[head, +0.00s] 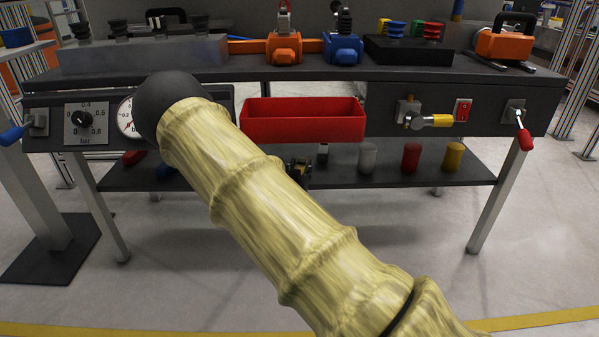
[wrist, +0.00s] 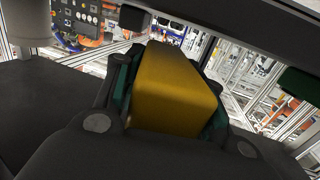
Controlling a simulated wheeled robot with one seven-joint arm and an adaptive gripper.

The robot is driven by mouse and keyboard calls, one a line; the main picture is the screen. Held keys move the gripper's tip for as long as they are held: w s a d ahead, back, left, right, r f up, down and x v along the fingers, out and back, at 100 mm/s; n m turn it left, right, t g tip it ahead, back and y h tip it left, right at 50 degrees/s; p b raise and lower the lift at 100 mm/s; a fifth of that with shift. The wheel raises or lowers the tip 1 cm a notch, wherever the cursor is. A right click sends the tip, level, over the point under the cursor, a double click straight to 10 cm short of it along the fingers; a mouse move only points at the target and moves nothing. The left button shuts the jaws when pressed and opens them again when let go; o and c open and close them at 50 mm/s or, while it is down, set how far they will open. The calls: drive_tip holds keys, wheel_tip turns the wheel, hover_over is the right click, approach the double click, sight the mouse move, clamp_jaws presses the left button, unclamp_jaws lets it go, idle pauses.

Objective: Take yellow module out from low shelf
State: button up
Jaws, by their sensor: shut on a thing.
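The yellow module (wrist: 178,88) fills the middle of the wrist view as a plain yellow block. My gripper (wrist: 168,98) is shut on it, with a dark, green-edged finger on each side. The low shelf (head: 400,180) is the dark board under the workbench in the head view. My arm crosses the head view and hides the shelf's middle-left part. A small dark and brassy shape shows just past my arm at the shelf; I cannot tell if it is my gripper. Whether the module touches the shelf is not clear.
On the shelf's right stand grey, red (head: 411,157) and yellow (head: 453,157) cylinders; red and blue parts lie left, partly hidden. A red bin (head: 302,119) hangs above, under the bench top (head: 400,75). Bench legs (head: 498,200) flank the shelf. The floor in front is clear.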

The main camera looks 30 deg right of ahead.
drive_tip(key=s+d+r+p, duration=0.2)
drive_tip(key=s+p, duration=0.3)
drive_tip(key=s, duration=1)
drive_tip(key=s+d+p+v, duration=0.1)
drive_tip(key=p+v, duration=0.2)
drive_tip(key=v, duration=0.7)
drive_tip(key=s+d+r+p+v, duration=0.1)
drive_tip(key=s+d+p+v, duration=0.1)
drive_tip(key=v, duration=0.8)
drive_tip(key=s+d+p+v, duration=0.1)
drive_tip(key=p+v, duration=0.3)
drive_tip(key=v, duration=0.6)
drive_tip(key=shift+s+d+r+p, duration=0.25)
drive_tip(key=shift+d+r+p, duration=0.1)
drive_tip(key=shift+d, duration=0.1)
